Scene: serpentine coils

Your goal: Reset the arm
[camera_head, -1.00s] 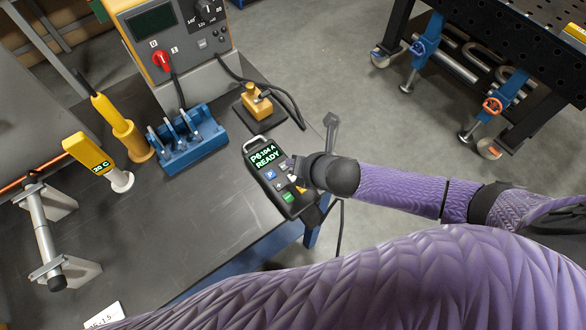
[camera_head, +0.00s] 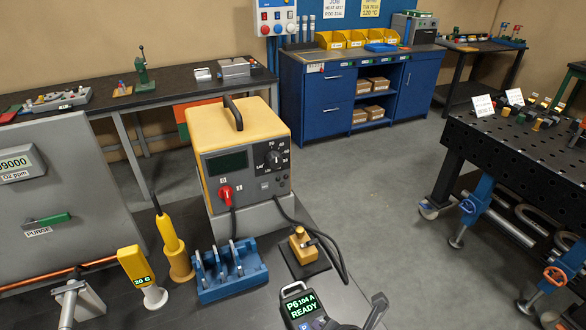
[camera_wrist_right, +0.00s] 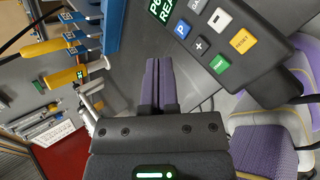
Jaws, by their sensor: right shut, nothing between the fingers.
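My right gripper (camera_wrist_right: 158,64) is shut and empty in the wrist view, its two fingers side by side. The dark handheld control pendant (camera_wrist_right: 225,40) lies close to the fingertips, with blue, white, yellow and green keys. A clear gap between fingertips and keys cannot be judged. Only a dark bit at the bottom edge there may be my right gripper. My left gripper does not show.
A perforated black table (camera_head: 500,145) stands right. Grey floor (camera_head: 370,185) between is clear.

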